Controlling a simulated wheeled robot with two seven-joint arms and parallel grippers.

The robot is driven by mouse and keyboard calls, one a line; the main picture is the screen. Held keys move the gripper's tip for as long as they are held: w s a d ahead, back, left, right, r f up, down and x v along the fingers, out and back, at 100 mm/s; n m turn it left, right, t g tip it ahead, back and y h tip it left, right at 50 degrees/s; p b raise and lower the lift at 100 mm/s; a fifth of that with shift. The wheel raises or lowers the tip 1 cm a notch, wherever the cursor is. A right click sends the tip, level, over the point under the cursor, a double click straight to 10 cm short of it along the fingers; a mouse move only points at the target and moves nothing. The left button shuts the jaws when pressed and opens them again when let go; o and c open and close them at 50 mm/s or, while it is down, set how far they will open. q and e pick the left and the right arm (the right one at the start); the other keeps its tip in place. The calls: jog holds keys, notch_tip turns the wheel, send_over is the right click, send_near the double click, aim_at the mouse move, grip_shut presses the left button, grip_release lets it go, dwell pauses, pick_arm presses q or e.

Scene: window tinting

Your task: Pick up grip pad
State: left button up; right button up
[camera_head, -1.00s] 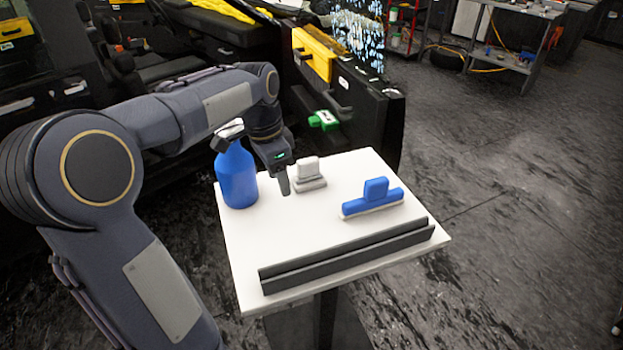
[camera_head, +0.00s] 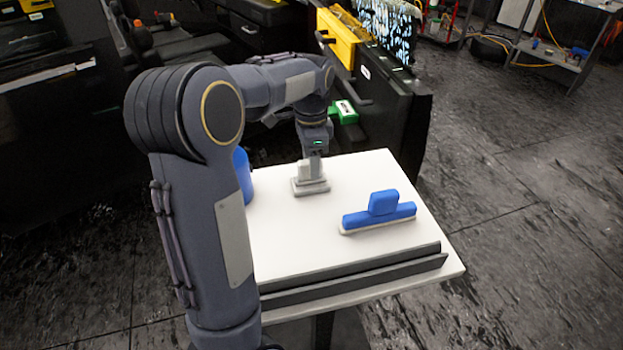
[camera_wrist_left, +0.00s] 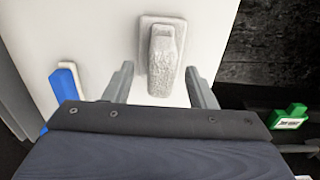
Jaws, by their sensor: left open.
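The likely grip pad is a light grey block with an upright handle on a flat base (camera_head: 310,187). It stands on the white table near its back edge. My left gripper (camera_head: 312,160) is directly above and behind its handle in the head view. In the left wrist view the grey pad (camera_wrist_left: 162,60) lies between and ahead of the two open fingers (camera_wrist_left: 160,88), with a gap on each side. The fingers do not visibly touch it. My right gripper is not in view.
A blue squeegee-like tool (camera_head: 380,212) lies right of the pad. Dark strips (camera_head: 350,277) lie along the table's front. A blue bottle (camera_head: 243,175) is partly hidden behind my left arm. A car door (camera_head: 400,125) with a green item (camera_head: 346,112) stands behind the white table (camera_head: 290,240).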

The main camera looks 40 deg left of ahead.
pick_arm(q)
jog(key=shift+f, duration=1.6)
jog(key=shift+c, duration=0.3)
grip_shut()
jog(key=shift+r, duration=0.15)
jog(key=shift+r, duration=0.65)
jog(key=s+d+r, duration=0.8)
jog(key=s+r, duration=0.3)
jog(key=shift+d+r, duration=0.25)
jog(key=shift+d, duration=0.1)
